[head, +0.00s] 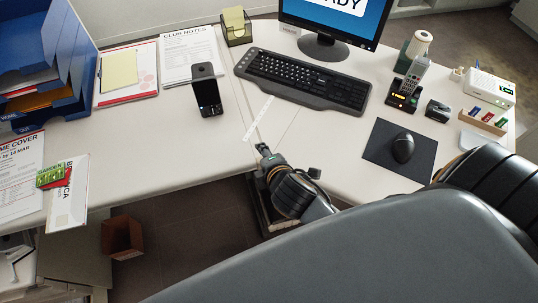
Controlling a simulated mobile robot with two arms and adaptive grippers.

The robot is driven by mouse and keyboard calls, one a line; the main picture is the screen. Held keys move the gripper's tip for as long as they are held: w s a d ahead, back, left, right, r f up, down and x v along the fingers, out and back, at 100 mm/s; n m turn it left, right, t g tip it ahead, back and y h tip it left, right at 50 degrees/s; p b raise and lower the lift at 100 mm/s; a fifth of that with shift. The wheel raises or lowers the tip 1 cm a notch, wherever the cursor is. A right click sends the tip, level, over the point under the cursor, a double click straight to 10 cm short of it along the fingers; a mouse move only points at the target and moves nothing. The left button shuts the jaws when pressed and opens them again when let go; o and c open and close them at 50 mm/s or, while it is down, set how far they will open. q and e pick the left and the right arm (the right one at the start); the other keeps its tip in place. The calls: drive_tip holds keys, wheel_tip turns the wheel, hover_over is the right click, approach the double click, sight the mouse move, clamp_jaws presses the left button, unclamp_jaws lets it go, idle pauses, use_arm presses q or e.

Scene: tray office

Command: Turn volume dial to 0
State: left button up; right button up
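No volume dial can be made out in this view. A white box with a green light (489,88) stands at the far right of the desk, but no dial shows clearly on it. A dark jointed arm of mine, apparently the right, reaches up to the desk's front edge. The end of it, which seems to be my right gripper (264,151), is small and seen from behind, so its fingers cannot be told open or shut. It is far from the white box. My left gripper is not in view.
The desk (190,130) holds a keyboard (304,80), a monitor (335,18), a cordless phone (407,88), a mouse (403,147) on a dark mat (375,148), and a black phone stand (207,92). Blue trays (75,60) stand left. The desk's middle front is clear.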

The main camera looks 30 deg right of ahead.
drive_tip(key=s+d+f+m+g, duration=0.2)
drive_tip(key=s+m+g, duration=0.1)
drive_tip(key=s+m, duration=0.4)
drive_tip(key=s+a+f+m+y+p, duration=0.1)
drive_tip(key=s+a+f+m+p, duration=0.1)
drive_tip(key=a+f+m+p, duration=0.4)
drive_tip(key=shift+s+f+m+g+p, duration=0.4)
drive_tip(key=shift+f+m+p, duration=0.65)
drive_tip(key=shift+m+p, duration=1.3)
drive_tip(key=shift+n, duration=0.25)
